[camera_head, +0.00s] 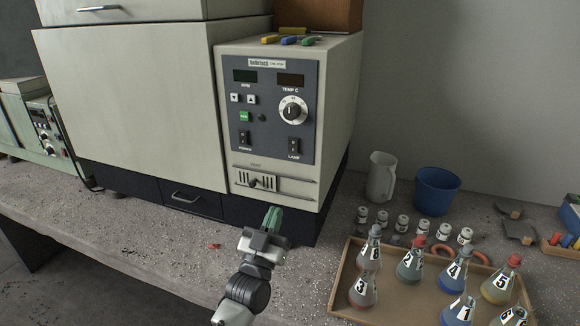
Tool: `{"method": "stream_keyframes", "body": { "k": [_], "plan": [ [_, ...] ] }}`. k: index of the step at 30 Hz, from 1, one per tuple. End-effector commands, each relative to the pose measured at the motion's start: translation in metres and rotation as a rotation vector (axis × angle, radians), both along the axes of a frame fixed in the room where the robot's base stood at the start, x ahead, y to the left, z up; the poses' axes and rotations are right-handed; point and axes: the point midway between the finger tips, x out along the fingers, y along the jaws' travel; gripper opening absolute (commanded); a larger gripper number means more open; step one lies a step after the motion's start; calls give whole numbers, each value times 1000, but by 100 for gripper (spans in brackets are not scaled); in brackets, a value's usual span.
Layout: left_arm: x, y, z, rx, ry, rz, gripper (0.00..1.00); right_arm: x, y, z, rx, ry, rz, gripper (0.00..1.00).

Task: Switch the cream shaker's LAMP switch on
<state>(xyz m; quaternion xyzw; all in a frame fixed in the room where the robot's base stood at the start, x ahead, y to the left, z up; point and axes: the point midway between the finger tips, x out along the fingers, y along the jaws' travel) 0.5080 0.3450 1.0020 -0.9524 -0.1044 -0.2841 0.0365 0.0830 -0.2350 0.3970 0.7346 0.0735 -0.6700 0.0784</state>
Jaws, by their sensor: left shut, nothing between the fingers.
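The cream shaker (140,95) stands at the back of the bench, with a dark control panel (272,105) on its right front. The black LAMP switch (294,146) is at the panel's lower right, below the TEMP dial (292,111). The POWER switch (244,137) is at the lower left, under a green button (244,116). The LAMP rocker is too small to tell its position. My left gripper (272,219) is shut and empty, below the vent slider (256,182) and apart from the LAMP switch. My right gripper is not in view.
A wooden tray (338,287) of numbered flasks stands at the right front. Several small jars (402,223), a white jug (381,177) and a blue cup (436,190) are behind it. Colored markers (289,40) lie on the shaker's top. The bench left of my gripper is mostly clear.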

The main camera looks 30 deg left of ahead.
Motion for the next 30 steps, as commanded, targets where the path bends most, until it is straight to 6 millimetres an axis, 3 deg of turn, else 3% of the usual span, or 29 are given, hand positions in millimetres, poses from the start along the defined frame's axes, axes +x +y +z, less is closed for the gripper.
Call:
{"method": "stream_keyframes", "body": {
  "k": [4,17,23,30],
  "plan": [
    [-9,4,23,8,-76,13,0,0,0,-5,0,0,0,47],
    [-7,4,29,8,-82,14,0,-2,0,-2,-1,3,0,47],
    [15,10,49,8,-84,15,0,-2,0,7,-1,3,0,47],
    [56,19,81,8,-83,14,0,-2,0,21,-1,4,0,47]
  ]
}}
